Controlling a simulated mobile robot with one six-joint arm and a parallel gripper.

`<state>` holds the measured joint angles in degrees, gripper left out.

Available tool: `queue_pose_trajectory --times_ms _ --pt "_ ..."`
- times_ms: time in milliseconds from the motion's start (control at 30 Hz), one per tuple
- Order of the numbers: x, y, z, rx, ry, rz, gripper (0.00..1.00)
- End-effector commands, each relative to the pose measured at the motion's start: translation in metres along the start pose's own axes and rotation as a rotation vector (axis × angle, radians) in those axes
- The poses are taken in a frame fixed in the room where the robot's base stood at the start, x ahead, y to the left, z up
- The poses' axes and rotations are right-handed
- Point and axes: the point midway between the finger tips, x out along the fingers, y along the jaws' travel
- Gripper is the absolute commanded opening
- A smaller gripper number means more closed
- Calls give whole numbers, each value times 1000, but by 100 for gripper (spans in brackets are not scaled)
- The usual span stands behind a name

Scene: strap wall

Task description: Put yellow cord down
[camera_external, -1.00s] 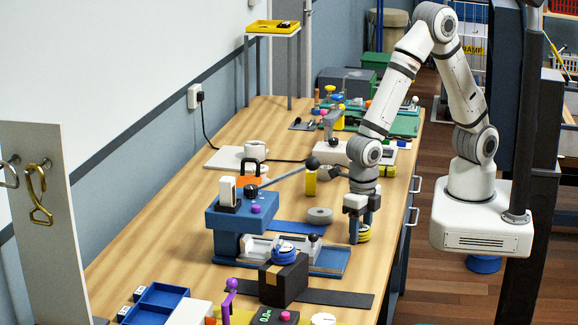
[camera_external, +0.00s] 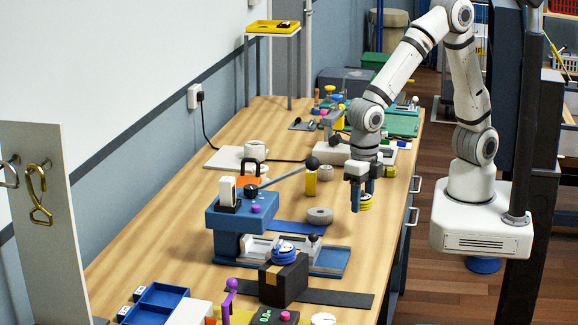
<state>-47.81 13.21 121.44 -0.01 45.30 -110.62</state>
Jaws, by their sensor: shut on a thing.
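The yellow cord (camera_external: 366,203) is a small coil with dark bands, near the right side of the wooden workbench. My gripper (camera_external: 362,196) points down, with its blue-grey fingers closed on the coil. The fingers hide part of the cord. The coil appears to be held above the bench top, but its exact height is hard to tell from this view.
A grey roll (camera_external: 320,215) lies left of my gripper, beside a yellow cylinder (camera_external: 310,182). A blue lever machine (camera_external: 242,215) stands farther left. Bare bench (camera_external: 375,245) shows below my gripper.

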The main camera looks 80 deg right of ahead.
Motion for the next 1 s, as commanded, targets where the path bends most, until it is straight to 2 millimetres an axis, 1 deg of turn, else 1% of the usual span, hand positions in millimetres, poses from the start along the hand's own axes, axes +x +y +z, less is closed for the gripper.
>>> queue_pose_trajectory --times_ms 33,100,233,267,367,467,500,567,600,667,800,867,900,1000 --pt "-6 1 0 0 -1 2 25" --pt "-12 0 0 0 -1 1 25" --pt "-15 0 3 21 0 0 25" --pt "-15 0 6 39 0 -1 25" --pt "-15 -2 22 154 0 -1 25" --pt "-14 -6 51 356 0 -1 25" --pt "-14 -8 65 455 0 -1 25" --pt "-13 -13 87 615 0 0 25" --pt "-12 -18 102 724 0 0 25" --pt "-11 -25 124 884 0 0 25" --pt "-9 -47 175 1262 0 1 25" --pt "-7 -59 196 1421 0 1 25" --pt "-6 -67 210 1530 0 2 25" --pt "-4 -91 243 1794 0 2 25"
